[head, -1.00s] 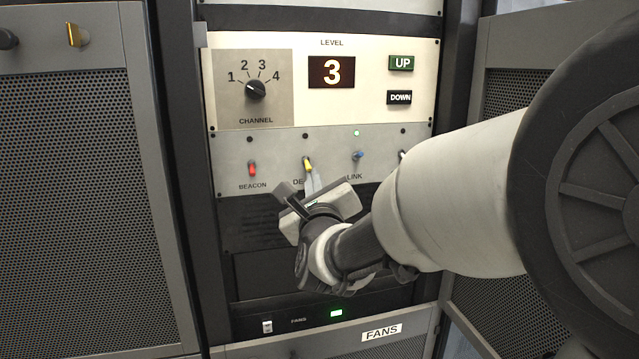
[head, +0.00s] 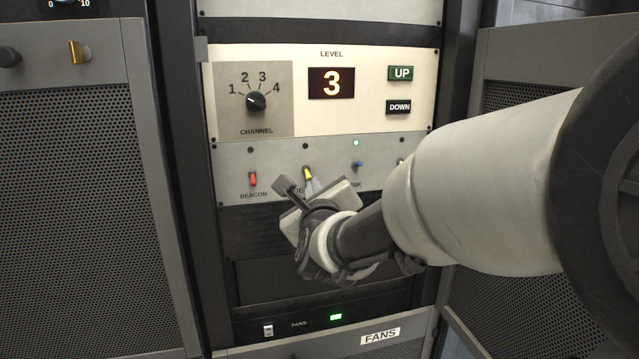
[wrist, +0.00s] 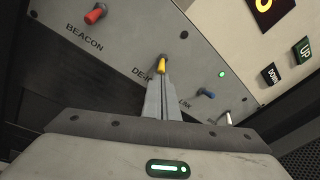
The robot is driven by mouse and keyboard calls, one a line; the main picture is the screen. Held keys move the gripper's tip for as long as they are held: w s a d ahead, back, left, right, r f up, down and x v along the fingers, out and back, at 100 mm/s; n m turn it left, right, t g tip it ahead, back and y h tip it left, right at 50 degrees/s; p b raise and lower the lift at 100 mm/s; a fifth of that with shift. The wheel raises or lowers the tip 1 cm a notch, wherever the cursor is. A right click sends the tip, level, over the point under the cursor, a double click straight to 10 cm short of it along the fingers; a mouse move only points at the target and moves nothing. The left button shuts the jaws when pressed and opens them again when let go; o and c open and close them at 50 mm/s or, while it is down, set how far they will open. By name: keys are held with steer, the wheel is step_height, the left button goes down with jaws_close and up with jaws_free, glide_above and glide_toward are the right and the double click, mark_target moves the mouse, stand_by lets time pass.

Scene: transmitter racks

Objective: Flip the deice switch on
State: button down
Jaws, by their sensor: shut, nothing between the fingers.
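The de-ice switch is a small lever with a yellow tip (head: 308,173) on the grey switch strip, between the red and blue levers. Its label is partly hidden by my gripper. The small lamp (head: 306,146) above it is dark. My gripper (head: 312,187) is shut and empty, with its fingertips just below the yellow lever. In the wrist view the shut fingers (wrist: 162,82) point up at the yellow lever (wrist: 162,65), their tips at or very near its lower end. I cannot tell whether they touch. The lever tip appears to point downward.
The red beacon lever (head: 253,179) is to the left and the blue link lever (head: 357,165) to the right, under a lit green lamp (head: 356,142). A white lever (wrist: 226,117) is farther right. The channel knob (head: 257,101) and level display (head: 331,83) sit above.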

step_height(320, 180, up, 3)
steer(key=g+p, duration=0.2)
steer(key=p, duration=0.4)
steer(key=shift+s+f+p, duration=0.15)
steer(key=shift+p, duration=0.15)
steer(key=shift+r+n+g+h+p, duration=0.3)
steer(key=shift+r+g+p, duration=0.5)
steer(key=shift+p, duration=2.05)
steer(key=shift+f, duration=0.2)
